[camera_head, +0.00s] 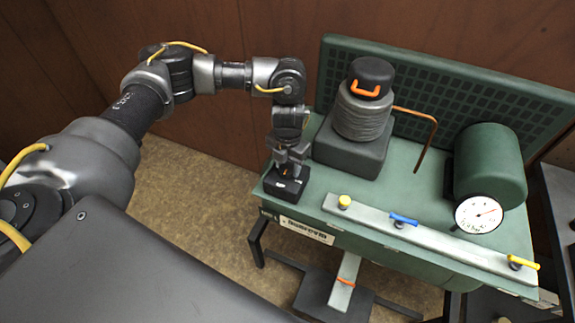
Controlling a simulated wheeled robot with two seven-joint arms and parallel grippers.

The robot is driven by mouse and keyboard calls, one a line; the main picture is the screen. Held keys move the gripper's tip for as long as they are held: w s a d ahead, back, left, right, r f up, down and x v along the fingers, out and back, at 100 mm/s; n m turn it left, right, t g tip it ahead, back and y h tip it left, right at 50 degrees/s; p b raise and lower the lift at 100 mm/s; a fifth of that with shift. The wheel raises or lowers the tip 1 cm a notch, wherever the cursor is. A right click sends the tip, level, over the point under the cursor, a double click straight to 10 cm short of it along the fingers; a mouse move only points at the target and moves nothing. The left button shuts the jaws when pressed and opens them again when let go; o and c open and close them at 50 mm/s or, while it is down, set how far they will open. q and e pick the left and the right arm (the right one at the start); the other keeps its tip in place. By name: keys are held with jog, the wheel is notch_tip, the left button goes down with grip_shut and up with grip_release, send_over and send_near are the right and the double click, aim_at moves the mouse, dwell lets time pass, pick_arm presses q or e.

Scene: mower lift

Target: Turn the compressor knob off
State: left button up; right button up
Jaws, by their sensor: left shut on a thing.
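The green compressor unit (395,188) stands right of centre against the wall. A small black block (288,189) with a pale mark sits at the left front of its top. My left gripper (284,170) reaches down onto this block from above, with its fingers shut. The compressor knob is mostly hidden between and below the fingers, and its turned position cannot be seen. My right gripper is not in view.
A pale bar along the front edge carries a yellow knob (344,201), a blue lever (403,219) and a yellow lever (521,262). Behind stand a ribbed motor (361,112), a copper pipe (428,140), a green tank (490,165) and a white gauge (478,214). A pedal (345,281) is below.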

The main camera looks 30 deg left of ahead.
aim_at(288, 168)
pick_arm(q)
jog(key=shift+m, duration=0.3)
jog(key=o, duration=1)
jog(key=shift+r, duration=0.1)
notch_tip(288, 168, up, 11)
jog(key=shift+f+b, duration=0.15)
jog(key=shift+b, duration=0.4)
